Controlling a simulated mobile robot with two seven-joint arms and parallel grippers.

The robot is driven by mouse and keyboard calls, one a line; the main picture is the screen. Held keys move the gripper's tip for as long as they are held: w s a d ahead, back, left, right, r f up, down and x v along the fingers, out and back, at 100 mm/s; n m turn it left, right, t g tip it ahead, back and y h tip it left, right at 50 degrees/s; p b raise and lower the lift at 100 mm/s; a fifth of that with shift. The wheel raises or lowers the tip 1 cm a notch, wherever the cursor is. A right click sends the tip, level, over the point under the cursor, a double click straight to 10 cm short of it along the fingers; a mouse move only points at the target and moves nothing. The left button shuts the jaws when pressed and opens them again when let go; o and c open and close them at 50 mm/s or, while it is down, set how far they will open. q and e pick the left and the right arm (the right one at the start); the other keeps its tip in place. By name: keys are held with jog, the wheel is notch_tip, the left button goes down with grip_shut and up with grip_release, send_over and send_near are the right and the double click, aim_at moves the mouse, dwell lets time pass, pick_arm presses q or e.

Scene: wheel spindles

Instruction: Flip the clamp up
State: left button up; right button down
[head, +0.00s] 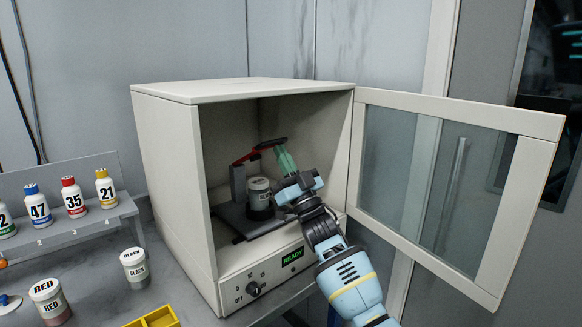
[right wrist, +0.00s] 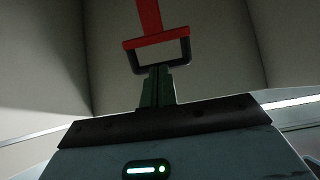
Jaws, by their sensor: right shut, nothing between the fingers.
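The clamp (head: 245,157) is inside the open white cabinet, with a red arm on a dark post. Its red arm slants up and to the right, ending in a black handle loop (head: 270,144). A grey labelled can (head: 259,187) stands below the arm. My right gripper (head: 284,156) reaches into the cabinet, its greenish fingers shut and empty just under the handle end. In the right wrist view, the shut fingertips (right wrist: 158,72) overlap the lower edge of the clamp's black loop (right wrist: 157,42); I cannot tell whether they touch. My left gripper is not in view.
The cabinet's glass door (head: 545,126) stands open to the right, beside my right arm. The cabinet's left wall (head: 172,190) and roof (head: 245,90) enclose the space. Numbered bottles stand on a rack (head: 70,228) at left, with a RED jar (head: 50,300), a BLACK jar (head: 135,268) and a yellow tray (head: 155,318) nearby.

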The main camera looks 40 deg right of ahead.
jog(key=shift+w+r, duration=0.1)
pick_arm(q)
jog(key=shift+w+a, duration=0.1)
